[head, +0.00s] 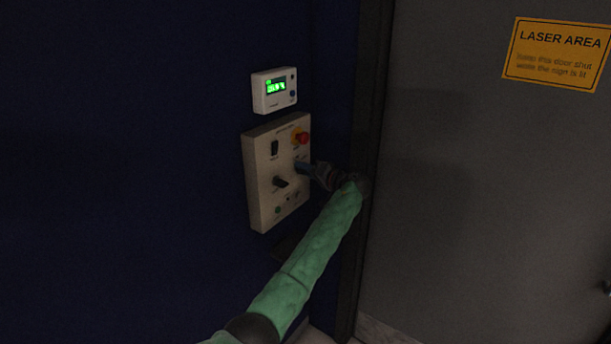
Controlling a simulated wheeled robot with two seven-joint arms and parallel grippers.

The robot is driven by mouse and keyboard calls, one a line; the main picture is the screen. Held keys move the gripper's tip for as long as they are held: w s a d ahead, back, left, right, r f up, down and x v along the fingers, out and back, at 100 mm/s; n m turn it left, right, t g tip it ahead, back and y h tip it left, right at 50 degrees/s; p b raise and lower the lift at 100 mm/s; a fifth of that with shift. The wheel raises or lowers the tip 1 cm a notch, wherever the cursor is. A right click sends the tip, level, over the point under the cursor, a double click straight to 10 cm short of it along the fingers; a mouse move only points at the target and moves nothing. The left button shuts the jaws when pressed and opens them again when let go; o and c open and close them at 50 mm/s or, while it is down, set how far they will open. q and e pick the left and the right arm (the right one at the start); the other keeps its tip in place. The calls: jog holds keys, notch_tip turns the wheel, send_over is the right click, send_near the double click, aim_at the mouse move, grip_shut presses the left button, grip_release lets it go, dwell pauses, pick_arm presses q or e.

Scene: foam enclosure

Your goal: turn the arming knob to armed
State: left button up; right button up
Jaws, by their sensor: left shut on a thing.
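A pale control panel (264,205) is fixed to the dark blue wall. My left gripper (302,167) reaches it from the lower right, under the red button. It is shut on a small control at the panel's right side, which I take to be the arming knob; fingers hide it, and I cannot tell its setting. A black knob or lever (280,182) sticks out lower left of the gripper, apart from it. The panel's lettering is too small to read. My right gripper is not in view.
A red button on a yellow base (302,138) sits just above the gripper. A black switch (274,147) is at upper left. A white box with a green display (276,88) hangs above. The door frame (366,130) and grey door (450,180) stand close right.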

pick_arm(q)
jog(key=m, duration=0.2)
jog(key=shift+r+m, duration=0.1)
jog(key=shift+m, duration=0.2)
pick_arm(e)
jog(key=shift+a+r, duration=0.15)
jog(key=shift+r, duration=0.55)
pick_arm(q)
jog(key=o, duration=1)
jog(key=shift+w, duration=0.1)
jog(key=shift+c, duration=0.2)
jog(key=shift+d, duration=0.1)
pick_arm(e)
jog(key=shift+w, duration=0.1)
